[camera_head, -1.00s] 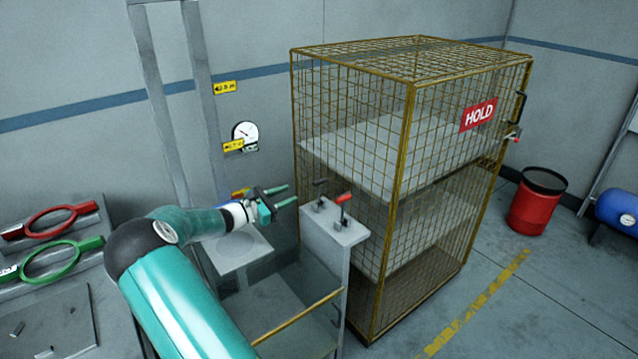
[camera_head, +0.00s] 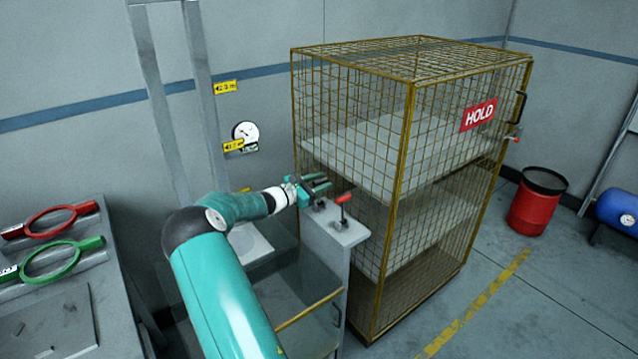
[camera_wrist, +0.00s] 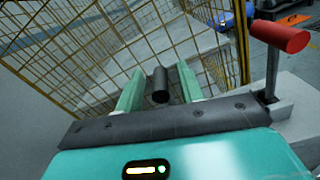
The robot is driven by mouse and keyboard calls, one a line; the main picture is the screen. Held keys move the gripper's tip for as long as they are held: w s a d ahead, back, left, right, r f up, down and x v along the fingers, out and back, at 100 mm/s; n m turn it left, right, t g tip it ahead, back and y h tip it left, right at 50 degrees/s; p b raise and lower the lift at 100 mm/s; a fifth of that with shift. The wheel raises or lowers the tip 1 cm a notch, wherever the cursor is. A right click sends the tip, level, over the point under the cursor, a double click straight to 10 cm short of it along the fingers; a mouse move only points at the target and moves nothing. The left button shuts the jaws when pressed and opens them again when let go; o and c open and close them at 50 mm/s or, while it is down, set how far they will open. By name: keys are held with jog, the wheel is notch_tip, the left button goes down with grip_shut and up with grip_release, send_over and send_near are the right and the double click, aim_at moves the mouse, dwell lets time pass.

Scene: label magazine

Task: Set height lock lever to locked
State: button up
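Two levers stand on top of a grey pedestal (camera_head: 335,232). One has a black handle (camera_wrist: 160,84); the other has a red handle (camera_head: 344,198), also seen at the right in the wrist view (camera_wrist: 279,37). No label shows which is the height lock lever. My gripper (camera_head: 322,184) is at the black-handled lever. In the wrist view, its green fingers (camera_wrist: 159,90) are open, one on each side of the black handle, with small gaps visible. In the head view my gripper hides most of that handle. The red lever is to its right, outside the fingers.
A yellow wire cage (camera_head: 408,130) with a HOLD sign (camera_head: 479,114) stands close behind and right of the pedestal. A gauge (camera_head: 245,132) is on the wall. A table with red and green rings (camera_head: 50,262) is at the left. A red bin (camera_head: 537,205) stands at the right.

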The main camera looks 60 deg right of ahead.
grip_shut()
